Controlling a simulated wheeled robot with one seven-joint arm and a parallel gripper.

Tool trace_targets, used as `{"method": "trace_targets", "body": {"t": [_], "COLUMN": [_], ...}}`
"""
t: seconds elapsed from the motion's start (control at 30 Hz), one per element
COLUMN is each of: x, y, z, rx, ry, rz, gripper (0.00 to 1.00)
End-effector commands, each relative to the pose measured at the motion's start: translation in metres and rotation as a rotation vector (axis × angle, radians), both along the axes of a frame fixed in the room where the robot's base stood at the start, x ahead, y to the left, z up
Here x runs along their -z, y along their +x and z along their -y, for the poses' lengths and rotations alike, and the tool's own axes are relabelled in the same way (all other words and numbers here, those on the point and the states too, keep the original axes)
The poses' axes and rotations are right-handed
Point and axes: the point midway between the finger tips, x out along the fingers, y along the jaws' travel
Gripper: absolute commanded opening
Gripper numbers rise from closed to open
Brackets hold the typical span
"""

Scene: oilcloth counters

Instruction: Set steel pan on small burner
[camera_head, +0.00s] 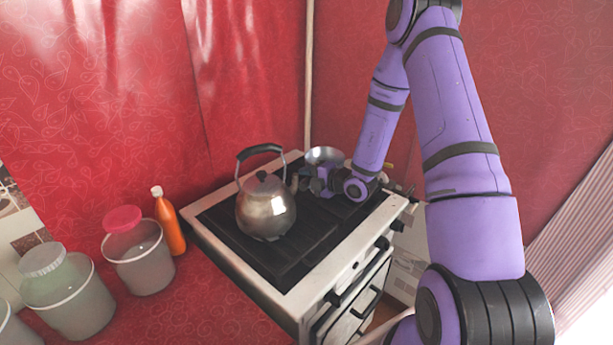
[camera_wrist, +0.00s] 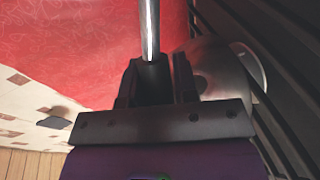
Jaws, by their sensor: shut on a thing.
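The steel pan (camera_head: 325,154) shows as a shiny round shape at the back right of the stove, partly behind my gripper. My gripper (camera_head: 308,180) is low over the cooktop, between the pan and the kettle. In the wrist view its dark jaws (camera_wrist: 156,82) are shut on a slim bar with a shiny steel length (camera_wrist: 149,30), which appears to be the pan's handle. The pan's underside and the small burner cannot be made out.
A steel kettle (camera_head: 265,212) with a raised black handle stands on the dark cooktop, close left of my gripper. An orange bottle (camera_head: 170,225) and tubs, one with a pink lid (camera_head: 122,219), line the red counter. Red walls close off the back.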

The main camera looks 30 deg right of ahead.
Motion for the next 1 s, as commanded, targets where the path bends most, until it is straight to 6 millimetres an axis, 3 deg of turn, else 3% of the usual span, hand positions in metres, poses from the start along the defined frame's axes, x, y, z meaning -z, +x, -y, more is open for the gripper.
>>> {"method": "trace_targets", "body": {"t": [1.0], "x": [0.009], "y": [0.001], "z": [0.000], "rx": [0.000], "ry": [-0.001], "rz": [0.004], "gripper": [0.00]}}
